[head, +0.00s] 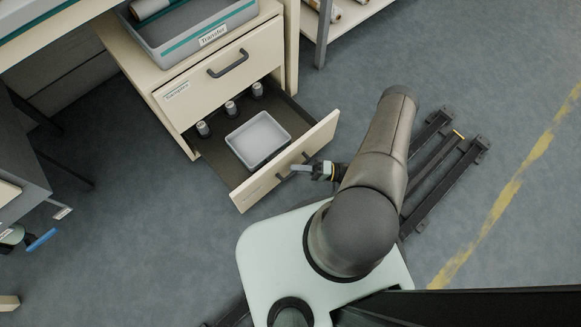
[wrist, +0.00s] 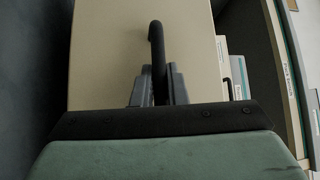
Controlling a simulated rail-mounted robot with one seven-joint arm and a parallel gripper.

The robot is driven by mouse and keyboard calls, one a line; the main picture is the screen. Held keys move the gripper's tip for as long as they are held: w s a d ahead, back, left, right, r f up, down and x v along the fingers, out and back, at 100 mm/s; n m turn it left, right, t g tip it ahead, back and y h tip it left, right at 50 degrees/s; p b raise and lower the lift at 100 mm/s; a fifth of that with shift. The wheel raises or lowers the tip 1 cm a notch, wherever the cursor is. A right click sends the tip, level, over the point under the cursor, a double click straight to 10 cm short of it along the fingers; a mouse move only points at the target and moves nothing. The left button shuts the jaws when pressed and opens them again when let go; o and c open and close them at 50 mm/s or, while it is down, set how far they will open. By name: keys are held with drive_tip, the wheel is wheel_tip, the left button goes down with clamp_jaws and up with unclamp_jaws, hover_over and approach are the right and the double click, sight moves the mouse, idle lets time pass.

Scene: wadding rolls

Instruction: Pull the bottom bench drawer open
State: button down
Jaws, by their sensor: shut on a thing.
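The bottom bench drawer (head: 284,162) stands well out from the cream bench in the head view. Its cream front also fills the middle of the wrist view (wrist: 110,60). Inside it I see a white tray (head: 260,138) and several small grey-white rolls along the back and left. My gripper (head: 300,169) is at the drawer front, shut on the dark bar handle (head: 283,177). In the wrist view the handle (wrist: 156,45) runs down between my two grey fingers (wrist: 157,88). The fingers hide its lower part.
The upper drawer (head: 222,75) is shut, with a dark handle and a label. A grey Transfer crate (head: 192,50) sits on the bench above. A shelf rack (head: 345,18) stands behind at the right. Bare floor (head: 130,235) lies left of the open drawer.

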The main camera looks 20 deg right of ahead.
drive_tip(key=shift+d, duration=0.1)
drive_tip(key=c, duration=1.5)
unclamp_jaws()
drive_tip(key=shift+o, duration=0.2)
drive_tip(key=v, duration=1.7)
drive_tip(key=shift+d+p, duration=0.25)
drive_tip(key=shift+p, duration=0.15)
